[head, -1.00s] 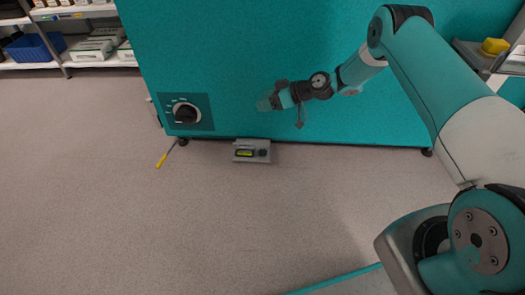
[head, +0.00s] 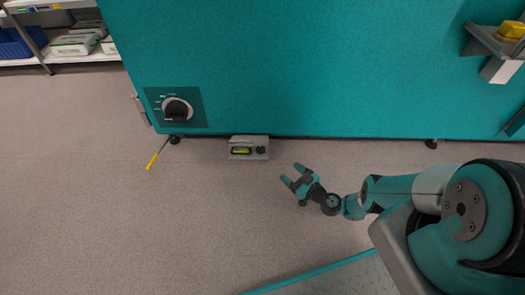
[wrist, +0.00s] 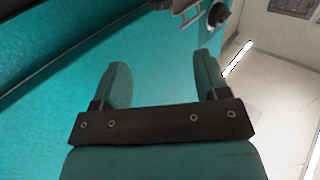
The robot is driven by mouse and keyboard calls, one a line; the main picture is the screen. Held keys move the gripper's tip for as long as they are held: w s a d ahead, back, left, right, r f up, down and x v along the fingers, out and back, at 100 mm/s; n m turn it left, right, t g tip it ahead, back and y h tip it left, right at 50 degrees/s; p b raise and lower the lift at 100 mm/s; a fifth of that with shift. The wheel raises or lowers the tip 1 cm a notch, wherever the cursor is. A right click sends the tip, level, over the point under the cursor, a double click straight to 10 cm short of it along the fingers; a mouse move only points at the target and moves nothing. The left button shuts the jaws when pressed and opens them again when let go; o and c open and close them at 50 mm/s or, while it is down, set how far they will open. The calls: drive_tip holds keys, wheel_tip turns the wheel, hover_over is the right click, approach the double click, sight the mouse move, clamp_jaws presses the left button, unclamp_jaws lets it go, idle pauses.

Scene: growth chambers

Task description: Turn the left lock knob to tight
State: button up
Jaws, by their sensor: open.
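A round black knob (head: 176,112) with a pale ring sits on a dark teal plate at the lower left of the teal cabinet front. Small markings around it are too small to read. I cannot tell whether this is the left lock knob, and no other lock knob is clear. A dark round knob (wrist: 218,14) also shows at the top of the wrist view. My gripper (head: 292,175) is open and empty, well to the right of the knob and apart from the cabinet. Its two teal fingers (wrist: 162,65) are spread in the wrist view.
A grey box (head: 249,148) with a green display lies at the cabinet's foot. A yellow-handled tool (head: 152,161) is on the floor left of it. A yellow object (head: 511,30) sits on a grey bracket at the upper right. Shelving stands at the upper left. The floor is mostly clear.

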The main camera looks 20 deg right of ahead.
sight(264, 152)
drive_tip(key=b+x, duration=0.8)
drive_tip(key=b, duration=0.1)
drive_tip(key=b+x, duration=0.4)
drive_tip(key=x, duration=0.1)
drive_tip(key=shift+a+f+b, duration=0.15)
drive_tip(key=shift+f+b, duration=0.2)
drive_tip(key=shift+f, duration=0.05)
drive_tip(key=shift+w+a+r+b, duration=0.1)
drive_tip(key=shift+w+a+b, duration=0.15)
drive_tip(key=shift+w+b, duration=0.6)
drive_tip(key=shift+w+a+r+b, duration=0.2)
drive_tip(key=shift+a+b, duration=0.05)
drive_tip(key=shift+b, duration=0.5)
drive_tip(key=shift+r, duration=0.1)
